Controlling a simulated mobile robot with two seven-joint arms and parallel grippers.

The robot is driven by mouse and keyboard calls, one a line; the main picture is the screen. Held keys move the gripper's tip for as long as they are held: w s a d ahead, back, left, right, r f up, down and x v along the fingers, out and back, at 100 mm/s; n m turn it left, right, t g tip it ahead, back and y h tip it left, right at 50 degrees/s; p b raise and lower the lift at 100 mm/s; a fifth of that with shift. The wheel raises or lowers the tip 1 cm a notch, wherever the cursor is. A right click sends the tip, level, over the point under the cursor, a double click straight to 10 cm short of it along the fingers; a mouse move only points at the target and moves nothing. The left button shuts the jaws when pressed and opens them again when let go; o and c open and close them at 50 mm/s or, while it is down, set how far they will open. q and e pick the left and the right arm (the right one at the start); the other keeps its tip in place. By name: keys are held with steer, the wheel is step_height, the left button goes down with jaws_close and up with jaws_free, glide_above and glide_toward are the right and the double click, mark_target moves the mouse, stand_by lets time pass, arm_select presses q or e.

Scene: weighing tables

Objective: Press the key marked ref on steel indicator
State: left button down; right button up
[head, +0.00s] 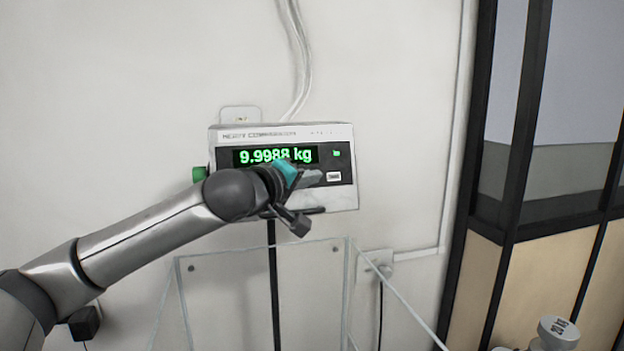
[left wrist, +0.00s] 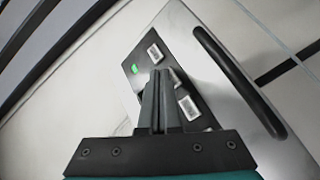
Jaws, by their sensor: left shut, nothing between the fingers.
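In the left wrist view the shut fingertips (left wrist: 160,73) lie over the dark panel, among pale keys: an upper key (left wrist: 154,53), a partly hidden middle key (left wrist: 178,76) and a lower key (left wrist: 188,108). I cannot tell whether the tips touch the panel. My right gripper is not in view.
A clear-walled box (head: 262,300) stands below the indicator. A dark-framed glass partition (head: 520,130) is at the right. A metal weight (head: 557,332) shows at the bottom right. A dark bar handle (left wrist: 238,80) runs along the indicator's edge. White cables run up the wall.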

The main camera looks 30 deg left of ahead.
arm_select(q)
steer(key=shift+w+a+f, duration=0.1)
steer(key=shift+w+a, duration=0.15)
steer(key=shift+a, duration=0.05)
stand_by(0.5)
steer(key=shift+s+d, duration=0.1)
steer(key=shift+d, duration=0.05)
stand_by(0.3)
steer(key=shift+s+d+r, duration=0.25)
steer(key=shift+s+d, duration=0.15)
steer(key=shift+d, duration=0.05)
steer(key=s+d, duration=0.1)
steer(key=d, duration=0.1)
steer(key=s+d+r+b, duration=0.1)
steer(key=s, duration=0.1)
steer(key=shift+d+r, duration=0.15)
steer(key=shift+d, duration=0.2)
stand_by(0.9)
